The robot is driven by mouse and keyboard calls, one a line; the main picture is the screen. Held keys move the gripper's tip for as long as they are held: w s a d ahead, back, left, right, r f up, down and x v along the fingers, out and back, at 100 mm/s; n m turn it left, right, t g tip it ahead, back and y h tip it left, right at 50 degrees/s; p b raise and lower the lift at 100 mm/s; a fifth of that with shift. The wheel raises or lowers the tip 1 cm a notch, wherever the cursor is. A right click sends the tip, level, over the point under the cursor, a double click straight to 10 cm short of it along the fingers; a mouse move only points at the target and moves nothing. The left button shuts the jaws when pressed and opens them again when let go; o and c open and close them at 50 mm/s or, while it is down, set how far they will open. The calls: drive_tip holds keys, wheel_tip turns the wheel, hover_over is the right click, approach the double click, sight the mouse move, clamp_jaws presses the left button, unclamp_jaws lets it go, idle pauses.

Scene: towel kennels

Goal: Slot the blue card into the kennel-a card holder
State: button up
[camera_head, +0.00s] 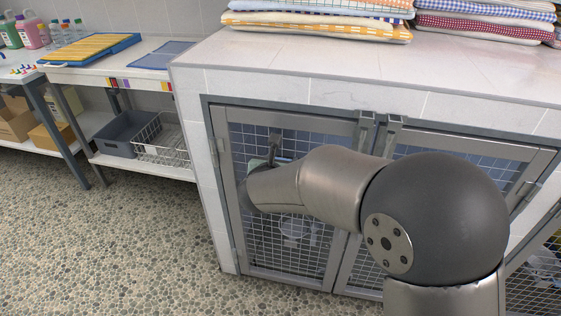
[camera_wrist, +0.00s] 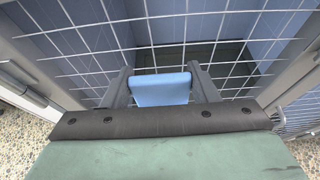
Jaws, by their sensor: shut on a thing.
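In the wrist view the blue card (camera_wrist: 160,91) sits between the two dark fingers of my gripper (camera_wrist: 161,86), which is shut on it. The card is in front of a wire-mesh kennel door (camera_wrist: 85,40). I cannot tell whether it touches the mesh. In the head view my gripper (camera_head: 273,147) is at the upper part of the left mesh door (camera_head: 222,170), mostly hidden by my arm. The card cannot be made out there. The kennel-a card holder cannot be made out in either view.
Folded towels (camera_head: 320,28) lie on the tiled kennel top (camera_head: 300,60). A second mesh door (camera_head: 470,150) is to the right, partly behind my arm. At left, a shelf unit (camera_head: 120,78) holds a grey bin (camera_head: 125,133) and a wire basket (camera_head: 160,145). The pebbled floor is clear.

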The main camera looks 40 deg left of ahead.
drive_tip(key=shift+f+b, duration=2.3)
drive_tip(key=shift+b, duration=0.25)
drive_tip(key=o, duration=1)
drive_tip(key=shift+o, duration=0.2)
drive_tip(key=p+v, duration=0.2)
drive_tip(key=v, duration=1.5)
drive_tip(key=shift+s, duration=0.2)
drive_tip(key=shift+d+r, duration=0.1)
drive_tip(key=shift+r, duration=0.1)
